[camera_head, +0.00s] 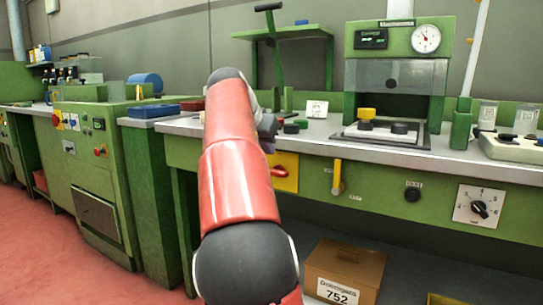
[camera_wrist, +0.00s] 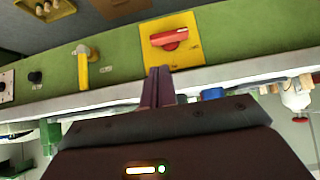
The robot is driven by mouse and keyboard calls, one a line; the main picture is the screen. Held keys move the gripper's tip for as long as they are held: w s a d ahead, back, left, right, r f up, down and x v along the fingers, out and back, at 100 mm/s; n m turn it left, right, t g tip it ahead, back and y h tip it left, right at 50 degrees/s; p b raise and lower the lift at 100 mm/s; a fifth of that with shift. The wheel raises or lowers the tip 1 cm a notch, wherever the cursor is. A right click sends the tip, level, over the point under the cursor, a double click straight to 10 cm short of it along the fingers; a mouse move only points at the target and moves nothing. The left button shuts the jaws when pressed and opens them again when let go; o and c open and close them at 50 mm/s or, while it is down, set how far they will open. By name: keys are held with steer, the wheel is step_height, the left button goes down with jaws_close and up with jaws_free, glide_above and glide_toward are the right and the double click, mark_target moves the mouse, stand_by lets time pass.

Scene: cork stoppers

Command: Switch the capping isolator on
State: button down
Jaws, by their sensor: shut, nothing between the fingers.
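A yellow plate (camera_head: 285,182) with a red rotary handle (camera_head: 280,171) is on the green front panel of the bench, partly hidden behind my arm. It looks like an isolator switch. In the wrist view, which is upside down, the yellow plate (camera_wrist: 150,53) and red handle (camera_wrist: 168,39) show whole. The handle lies roughly horizontal; the plate's lettering is too small to read. My gripper (camera_wrist: 158,70) is shut and empty, its fingertips near the plate's edge in that view and seemingly apart from the handle. In the head view my arm mostly hides the gripper.
Along the panel are a yellow lever (camera_head: 338,178), a black knob (camera_head: 412,192) and a white dial (camera_head: 480,206). The bench top (camera_head: 320,132) carries a green lever press (camera_head: 275,60) and a green cabinet machine (camera_head: 398,60). A cardboard box (camera_head: 344,270) sits below.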

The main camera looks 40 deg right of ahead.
mark_target(284, 171)
steer(key=b+x, duration=0.1)
steer(key=x, duration=0.8)
